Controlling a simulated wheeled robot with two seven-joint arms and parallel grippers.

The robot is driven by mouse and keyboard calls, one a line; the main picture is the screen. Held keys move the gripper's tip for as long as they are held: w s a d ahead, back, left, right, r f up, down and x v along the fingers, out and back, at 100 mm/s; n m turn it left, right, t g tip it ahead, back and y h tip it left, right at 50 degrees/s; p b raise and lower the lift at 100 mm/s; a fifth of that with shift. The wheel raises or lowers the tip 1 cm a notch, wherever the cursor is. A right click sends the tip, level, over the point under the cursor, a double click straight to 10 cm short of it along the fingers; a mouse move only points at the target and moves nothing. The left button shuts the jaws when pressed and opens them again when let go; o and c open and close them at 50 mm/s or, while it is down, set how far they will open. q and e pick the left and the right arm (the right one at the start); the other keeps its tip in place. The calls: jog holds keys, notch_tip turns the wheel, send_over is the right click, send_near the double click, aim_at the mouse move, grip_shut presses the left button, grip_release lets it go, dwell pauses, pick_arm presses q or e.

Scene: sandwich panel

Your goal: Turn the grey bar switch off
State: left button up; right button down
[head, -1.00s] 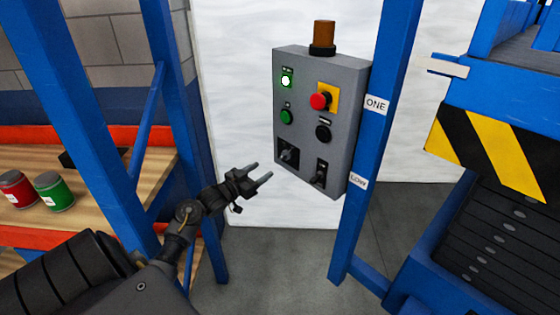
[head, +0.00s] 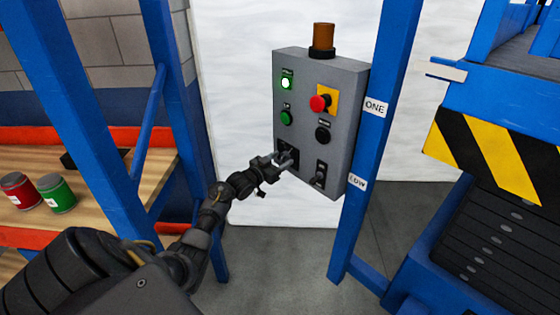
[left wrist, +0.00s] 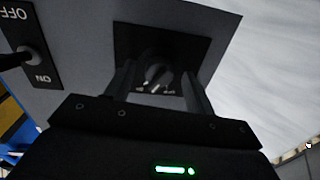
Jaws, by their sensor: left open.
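The grey control panel (head: 345,120) hangs on the blue post. The grey bar switch (left wrist: 158,74) is a round knob with a grey bar on a black plate (left wrist: 160,45) at the panel's lower left. In the head view my gripper mostly covers it. My left gripper (head: 286,160) is open at the switch. In the left wrist view its two fingers (left wrist: 158,90) stand on either side of the knob, with a gap around it. The small marks by the knob are too blurred to read. My right gripper is not in view.
A toggle switch (left wrist: 22,56) marked OFF and ON sits beside the bar switch. Above are a red button (head: 319,103), a green button (head: 286,117), a black button (head: 323,132) and a lit green lamp (head: 286,83). A blue post (head: 374,130) stands right of the panel.

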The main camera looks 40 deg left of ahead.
pick_arm(q)
jog(key=c, duration=1)
jog(key=shift+o, duration=0.2)
jog(key=shift+r+n+p, duration=0.2)
jog(key=shift+n+p, duration=0.8)
jog(key=shift+p, duration=0.05)
jog(key=n+p, duration=0.2)
jog(key=n, duration=0.1)
jog(key=shift+n+p, duration=0.3)
jog(key=shift+p, duration=0.05)
jog(key=n+p, duration=0.2)
jog(key=n, duration=0.1)
jog(key=shift+g+h, duration=0.3)
jog(key=shift+n+p, duration=0.6)
jog(key=shift+n, duration=0.8)
jog(key=o, duration=1)
jog(key=shift+c, duration=0.2)
